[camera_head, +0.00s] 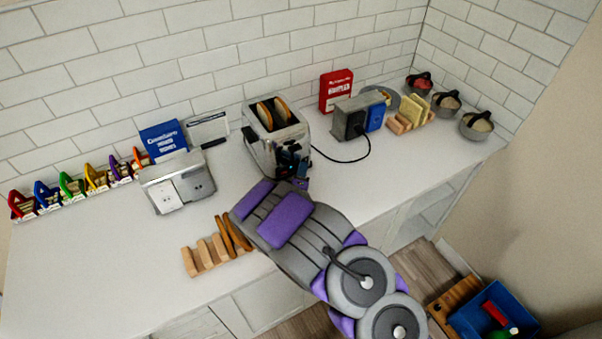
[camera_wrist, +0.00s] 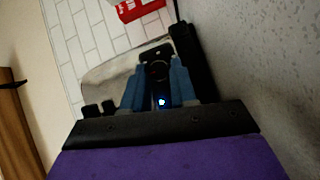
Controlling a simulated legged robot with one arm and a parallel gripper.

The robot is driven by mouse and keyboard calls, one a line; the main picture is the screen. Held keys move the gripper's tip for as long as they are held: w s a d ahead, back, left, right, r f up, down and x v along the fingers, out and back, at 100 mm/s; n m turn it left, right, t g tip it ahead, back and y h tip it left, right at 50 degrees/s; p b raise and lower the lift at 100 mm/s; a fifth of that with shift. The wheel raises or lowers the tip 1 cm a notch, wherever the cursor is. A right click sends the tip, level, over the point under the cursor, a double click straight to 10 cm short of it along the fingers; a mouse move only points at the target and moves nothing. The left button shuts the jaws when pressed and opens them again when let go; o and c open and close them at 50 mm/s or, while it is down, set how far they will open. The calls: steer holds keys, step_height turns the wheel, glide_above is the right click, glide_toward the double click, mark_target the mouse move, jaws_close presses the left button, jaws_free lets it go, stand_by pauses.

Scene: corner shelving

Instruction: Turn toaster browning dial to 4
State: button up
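The silver toaster (camera_head: 262,153) stands on the white counter against the tiled wall, with bread slices (camera_head: 273,115) in its two slots. My gripper (camera_head: 292,165) is at the toaster's front right face, and my arm hides part of that face. In the wrist view, my two blue fingers (camera_wrist: 160,75) are apart, with a dark round dial (camera_wrist: 157,70) between their tips. Whether they touch it is not clear. A small bluish-white light (camera_wrist: 161,101) glows below the dial. The dial's marks and setting are too small and dark to read.
A wooden rack (camera_head: 205,262) sits left of my arm. A metal outlet box (camera_head: 178,186) stands further left. A second outlet box (camera_head: 352,115) with a black cord stands right of the toaster. The red box (camera_head: 336,91) is behind it. The counter's left front is clear.

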steer(key=shift+f, duration=0.1)
jaws_close()
